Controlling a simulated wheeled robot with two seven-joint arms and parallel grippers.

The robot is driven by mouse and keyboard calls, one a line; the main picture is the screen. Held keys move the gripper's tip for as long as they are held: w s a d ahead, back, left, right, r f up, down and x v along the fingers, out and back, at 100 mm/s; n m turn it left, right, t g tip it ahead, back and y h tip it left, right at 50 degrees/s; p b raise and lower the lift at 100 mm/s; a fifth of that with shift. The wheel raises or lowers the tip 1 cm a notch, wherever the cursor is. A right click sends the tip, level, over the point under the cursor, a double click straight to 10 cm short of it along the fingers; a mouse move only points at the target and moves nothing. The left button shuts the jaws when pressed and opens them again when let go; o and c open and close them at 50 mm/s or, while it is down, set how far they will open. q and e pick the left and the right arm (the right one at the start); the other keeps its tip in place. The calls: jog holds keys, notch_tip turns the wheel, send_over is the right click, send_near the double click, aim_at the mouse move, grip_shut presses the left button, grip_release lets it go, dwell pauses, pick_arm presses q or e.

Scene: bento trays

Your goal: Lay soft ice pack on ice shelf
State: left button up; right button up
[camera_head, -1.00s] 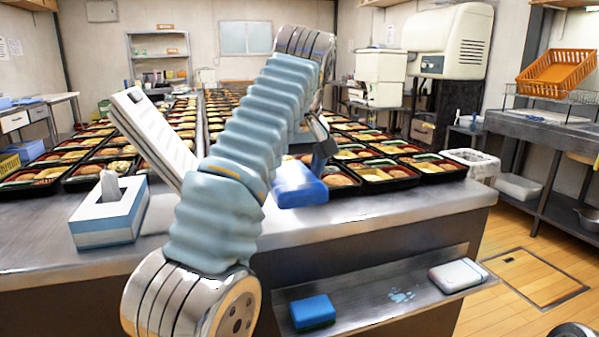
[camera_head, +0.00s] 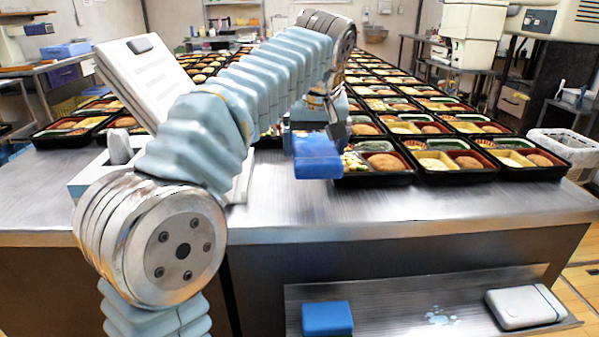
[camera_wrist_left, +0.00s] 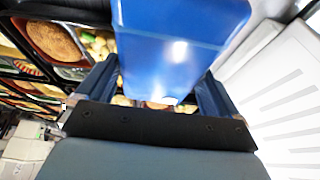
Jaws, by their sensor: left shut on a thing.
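A blue ice pack (camera_head: 318,158) hangs over the counter in front of the bento trays, in the jaws of my left gripper (camera_head: 322,128). In the left wrist view the same pack (camera_wrist_left: 178,45) sits between the two dark fingers of the gripper (camera_wrist_left: 158,88), which is shut on it. The ice shelf (camera_head: 395,305) is a low metal ledge on the counter's front. Another blue pack (camera_head: 327,318) lies at its left and a white pack (camera_head: 524,306) at its right, with wet-looking pale patches between them. My right gripper is out of view.
Rows of bento trays (camera_head: 455,174) fill the counter behind the pack. The front strip of the counter (camera_head: 430,212) is clear. A white slotted device (camera_head: 150,85) stands at left, and a tissue box (camera_head: 85,175) is partly hidden by my arm. A white bin (camera_head: 565,150) stands at right.

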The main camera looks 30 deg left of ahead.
aim_at(297, 185)
pick_arm(q)
jog(key=a+f, duration=0.3)
jog(key=shift+s+f, duration=0.25)
jog(key=shift+f, duration=0.05)
jog(key=shift+a+f, duration=0.2)
jog(key=shift+f, duration=1.6)
jog(key=o, duration=0.9)
jog(key=shift+s+f, duration=0.1)
jog(key=shift+f, duration=0.05)
jog(key=shift+c, duration=0.2)
jog(key=shift+o, duration=0.2)
